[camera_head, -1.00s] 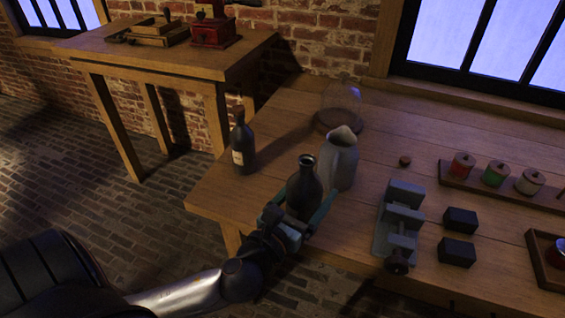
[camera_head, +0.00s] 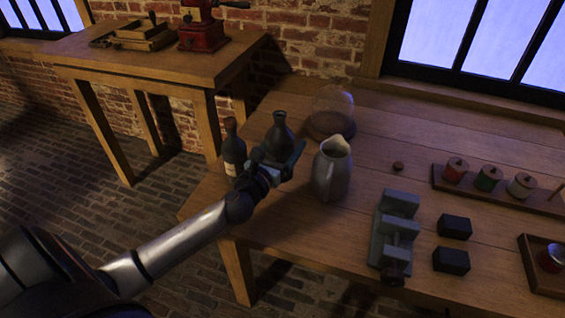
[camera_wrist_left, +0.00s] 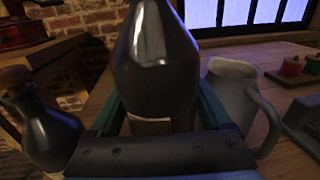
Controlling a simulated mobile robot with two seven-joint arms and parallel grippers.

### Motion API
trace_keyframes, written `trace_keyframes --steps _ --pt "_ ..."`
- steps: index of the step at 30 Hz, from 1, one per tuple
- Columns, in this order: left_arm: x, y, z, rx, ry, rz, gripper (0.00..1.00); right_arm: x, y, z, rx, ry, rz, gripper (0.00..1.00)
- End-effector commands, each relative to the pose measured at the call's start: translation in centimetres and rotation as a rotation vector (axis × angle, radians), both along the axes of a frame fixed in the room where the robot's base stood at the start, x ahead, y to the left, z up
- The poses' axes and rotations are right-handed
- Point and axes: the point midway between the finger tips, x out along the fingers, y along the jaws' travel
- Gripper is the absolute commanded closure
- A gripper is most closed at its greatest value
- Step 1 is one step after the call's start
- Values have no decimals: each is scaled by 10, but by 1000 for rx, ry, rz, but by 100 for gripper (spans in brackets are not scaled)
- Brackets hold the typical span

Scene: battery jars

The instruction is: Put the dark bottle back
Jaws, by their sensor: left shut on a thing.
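A dark bottle (camera_head: 277,138) with a flared lip is in the jaws of my left gripper (camera_head: 275,165). In the left wrist view the held bottle (camera_wrist_left: 155,70) fills the middle, upright between the green fingers, with part of a pale label low on it. Whether its base touches the table is hidden. A second dark bottle (camera_head: 234,152), with a reddish-brown top and a pale label, stands just left of it; it also shows at the left of the wrist view (camera_wrist_left: 47,130). My right gripper is not in view.
A grey pitcher (camera_head: 331,175) stands right of the held bottle. A glass dome (camera_head: 333,108) is behind, towards the wall. A grey vise (camera_head: 394,235), dark blocks (camera_head: 453,227) and a rack of jars (camera_head: 470,185) lie further right. The wooden table (camera_head: 300,225) is clear in front of the pitcher.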

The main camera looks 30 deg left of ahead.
Motion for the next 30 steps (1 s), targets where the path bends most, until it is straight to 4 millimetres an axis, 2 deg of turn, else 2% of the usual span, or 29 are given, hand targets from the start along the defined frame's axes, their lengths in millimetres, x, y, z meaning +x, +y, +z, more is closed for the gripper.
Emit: trace_keyframes --steps 1,3,11,14,15,18,30 --pt "6 5 -16 -4 2 1 100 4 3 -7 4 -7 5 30" --pt "12 11 -27 -3 1 2 100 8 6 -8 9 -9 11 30" --pt "24 21 -42 -2 0 -2 100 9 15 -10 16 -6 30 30" --pt "30 26 -54 -3 1 0 100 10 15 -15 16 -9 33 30" --pt "29 25 -64 -7 2 -1 100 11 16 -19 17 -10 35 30" --pt "29 25 -76 -5 1 -1 100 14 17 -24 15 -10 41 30" --pt "28 25 -80 -1 1 -2 100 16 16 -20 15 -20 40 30"
